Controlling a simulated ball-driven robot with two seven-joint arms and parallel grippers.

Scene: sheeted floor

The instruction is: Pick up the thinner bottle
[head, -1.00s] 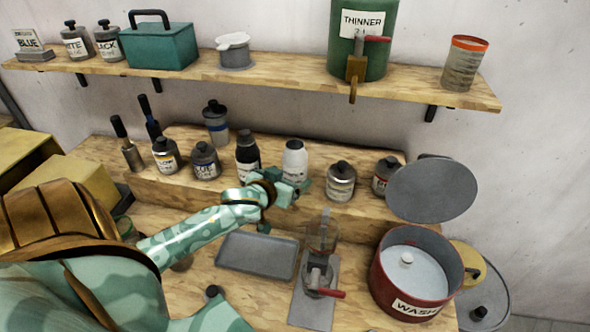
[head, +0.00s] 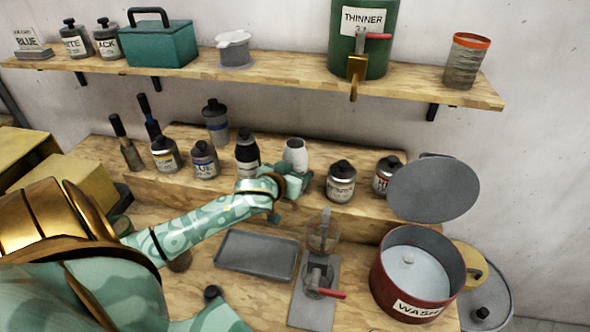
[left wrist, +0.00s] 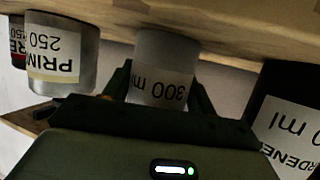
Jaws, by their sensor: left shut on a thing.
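A white bottle (head: 296,155) is on or just above the raised middle step of the bench, between a dark bottle and a grey can. My left gripper (head: 291,186) is shut around its lower part. In the left wrist view the same bottle (left wrist: 162,68) sits between the two fingers, its label reading "300 ml" upside down; the word above is hidden. Whether its base is clear of the wood is hard to tell. A large green tank labelled THINNER (head: 360,42) with a tap stands on the upper shelf. My right gripper is not in view.
The dark hardener bottle (head: 247,152) and the grey primer can (head: 341,181) stand close on either side. A grey tray (head: 257,255), a clear cup on a stand (head: 322,238) and a red WASH pot (head: 415,285) are in front.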

